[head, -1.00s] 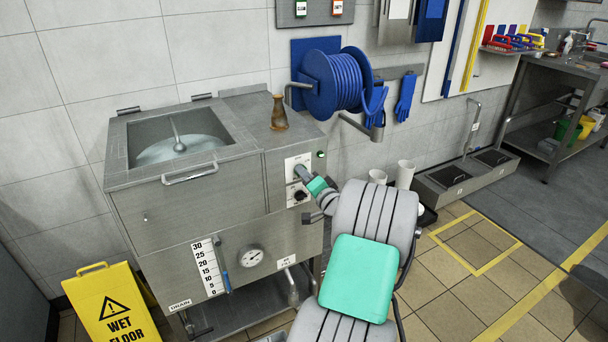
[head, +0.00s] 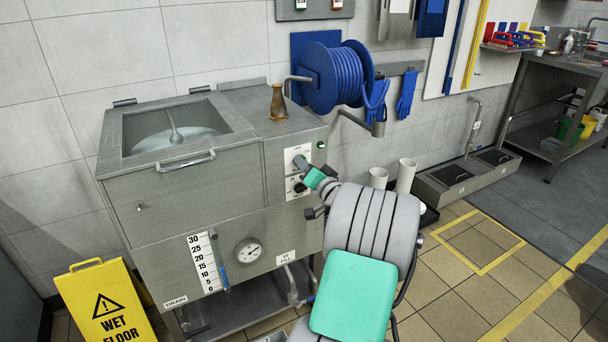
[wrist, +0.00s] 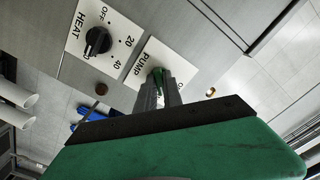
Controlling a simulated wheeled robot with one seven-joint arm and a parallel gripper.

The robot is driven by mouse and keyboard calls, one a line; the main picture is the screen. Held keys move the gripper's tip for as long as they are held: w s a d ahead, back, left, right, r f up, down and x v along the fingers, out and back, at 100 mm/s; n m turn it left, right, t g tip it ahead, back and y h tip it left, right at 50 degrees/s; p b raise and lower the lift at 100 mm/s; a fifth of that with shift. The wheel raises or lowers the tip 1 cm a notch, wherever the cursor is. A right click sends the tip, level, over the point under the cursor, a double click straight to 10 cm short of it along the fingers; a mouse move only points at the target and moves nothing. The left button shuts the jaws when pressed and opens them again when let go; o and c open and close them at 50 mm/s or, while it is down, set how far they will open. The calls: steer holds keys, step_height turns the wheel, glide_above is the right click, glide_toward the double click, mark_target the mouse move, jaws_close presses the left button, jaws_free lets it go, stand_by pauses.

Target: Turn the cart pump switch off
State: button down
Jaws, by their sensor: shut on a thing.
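The mixer cart (head: 205,190) is a steel jacketed vessel with its control panel at its right end. My gripper (wrist: 158,92) is at the white PUMP plate (wrist: 140,68), which also shows in the head view (head: 293,152). A green lamp (head: 321,145) shows on the panel's upper right.
The black HEAT knob (wrist: 97,41) is beside the PUMP plate. A yellow wet-floor sign (head: 103,304) stands at lower left. Floor to the right is mostly clear.

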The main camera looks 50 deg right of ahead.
steer(key=n+b, duration=0.8)
steer(key=b, duration=0.5)
steer(key=shift+f, duration=0.2)
steer(key=shift+r+n, duration=0.1)
steer(key=shift+n, duration=0.2)
steer(key=c, duration=1.5)
jaws_free()
steer(key=shift+s, duration=0.15)
